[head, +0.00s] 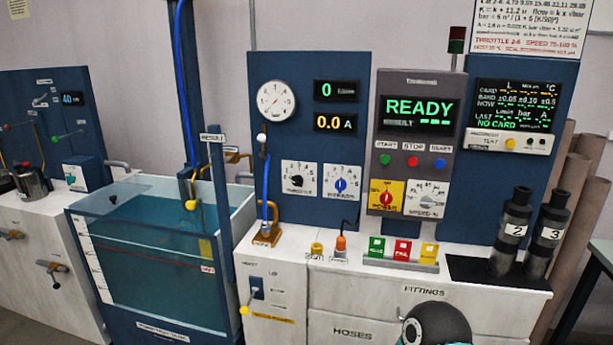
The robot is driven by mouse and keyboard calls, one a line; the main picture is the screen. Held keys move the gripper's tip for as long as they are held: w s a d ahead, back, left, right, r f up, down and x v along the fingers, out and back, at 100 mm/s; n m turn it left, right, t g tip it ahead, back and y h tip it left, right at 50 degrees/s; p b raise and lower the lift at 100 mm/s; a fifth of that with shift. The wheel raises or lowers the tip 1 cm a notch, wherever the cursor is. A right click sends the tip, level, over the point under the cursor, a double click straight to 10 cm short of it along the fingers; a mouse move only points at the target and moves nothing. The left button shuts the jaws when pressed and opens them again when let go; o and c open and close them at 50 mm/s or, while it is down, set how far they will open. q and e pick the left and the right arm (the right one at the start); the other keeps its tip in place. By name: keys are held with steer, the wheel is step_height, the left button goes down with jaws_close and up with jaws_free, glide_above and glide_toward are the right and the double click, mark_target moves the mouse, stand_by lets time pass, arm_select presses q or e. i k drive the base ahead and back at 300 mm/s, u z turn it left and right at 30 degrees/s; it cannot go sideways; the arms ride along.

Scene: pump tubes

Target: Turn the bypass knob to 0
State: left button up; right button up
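The bypass knob (341,185) is most likely the blue knob on a white dial plate on the dark blue panel, below the amber 0.0 A readout. Its label and scale are too small to read for certain, so I cannot tell its setting. A similar dial plate with a black knob (296,181) is just left of it, apparently the throttle. Neither gripper shows in the head view. A dark rounded part with a pale ring, probably a link of my arm, shows at the bottom edge.
Right of the knob stands a grey control box (415,143) reading READY. Below are a white counter (300,243), an orange-handled fitting (341,243) and a tray of coloured blocks (400,264). A water tank (150,262) stands left; black tubes (514,230) stand right.

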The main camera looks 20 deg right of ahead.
mark_target(340, 185)
steer(key=z, duration=0.15)
steer(key=i, duration=0.95)
steer(key=z, duration=0.5)
